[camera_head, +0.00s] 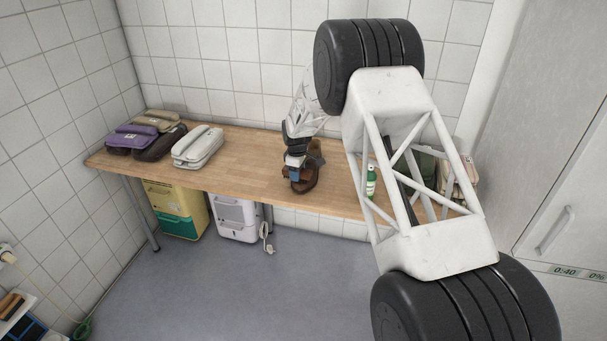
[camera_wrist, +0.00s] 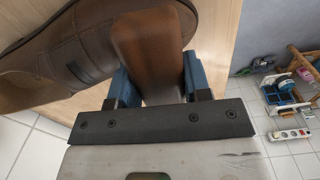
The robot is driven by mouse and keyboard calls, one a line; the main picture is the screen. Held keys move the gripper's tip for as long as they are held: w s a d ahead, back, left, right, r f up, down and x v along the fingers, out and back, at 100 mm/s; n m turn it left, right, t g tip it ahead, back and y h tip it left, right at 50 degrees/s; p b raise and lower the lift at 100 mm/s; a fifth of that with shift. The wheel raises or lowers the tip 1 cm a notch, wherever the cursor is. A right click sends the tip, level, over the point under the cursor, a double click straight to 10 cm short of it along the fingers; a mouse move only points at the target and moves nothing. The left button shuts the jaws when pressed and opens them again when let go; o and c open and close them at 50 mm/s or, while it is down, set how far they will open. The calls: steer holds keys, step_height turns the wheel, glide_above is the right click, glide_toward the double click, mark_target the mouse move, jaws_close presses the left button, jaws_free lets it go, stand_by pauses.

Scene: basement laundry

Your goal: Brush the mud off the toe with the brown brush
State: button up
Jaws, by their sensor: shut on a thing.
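A brown shoe (camera_wrist: 75,45) lies across the upper left of the wrist view, on the wooden table. My gripper (camera_wrist: 158,78) has blue fingers and is shut on a brown brush (camera_wrist: 150,50), with the brush's smooth brown back towards the wrist camera. The brush overlaps one end of the shoe; its bristles are hidden, so I cannot tell whether they touch. No mud shows clearly. In the head view my gripper (camera_head: 296,162) is low over the shoe (camera_head: 312,180) near the table's front edge, and the brush cannot be told apart there.
The wooden table (camera_head: 240,170) runs along the tiled wall. Bare wood lies left of the shoe. Boxes stand beneath the table.

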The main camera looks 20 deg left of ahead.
steer(key=shift+a+r, duration=0.15)
steer(key=shift+a, duration=0.45)
steer(key=shift+r, duration=3.8)
steer(key=shift+d, duration=0.1)
steer(key=n, duration=0.1)
glide_above(341, 178)
steer(key=shift+w+f, duration=0.15)
steer(key=shift+f, duration=0.8)
steer(key=shift+f, duration=3.1)
steer(key=shift+f, duration=1.9)
